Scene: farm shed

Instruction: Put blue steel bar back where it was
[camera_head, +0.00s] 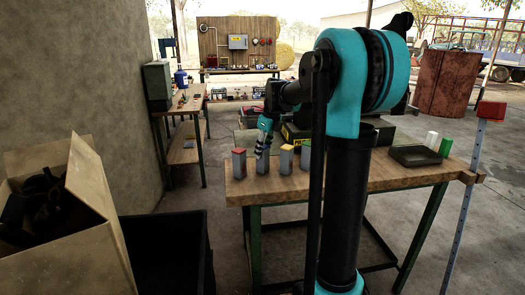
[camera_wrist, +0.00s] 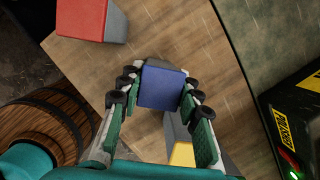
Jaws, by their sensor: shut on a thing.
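My gripper (camera_wrist: 160,92) is shut on the blue steel bar (camera_wrist: 162,86), with a finger on each side of its blue top. In the head view my gripper (camera_head: 263,148) points down over the wooden table (camera_head: 350,183), and the bar's grey lower part (camera_head: 262,166) shows under it. I cannot tell whether the bar touches the table. The red-topped bar (camera_head: 239,163) stands to its left and the yellow-topped bar (camera_head: 286,160) to its right. The wrist view also shows the red top (camera_wrist: 83,18) and part of the yellow top (camera_wrist: 182,154). A green-topped bar (camera_head: 305,156) is partly hidden by my arm.
A black tray (camera_head: 415,156), a white cylinder (camera_head: 431,140) and a green one (camera_head: 446,147) are on the table's right. A dark box with a yellow label (camera_wrist: 295,125) is close right in the wrist view. A cardboard box (camera_head: 95,200) stands left.

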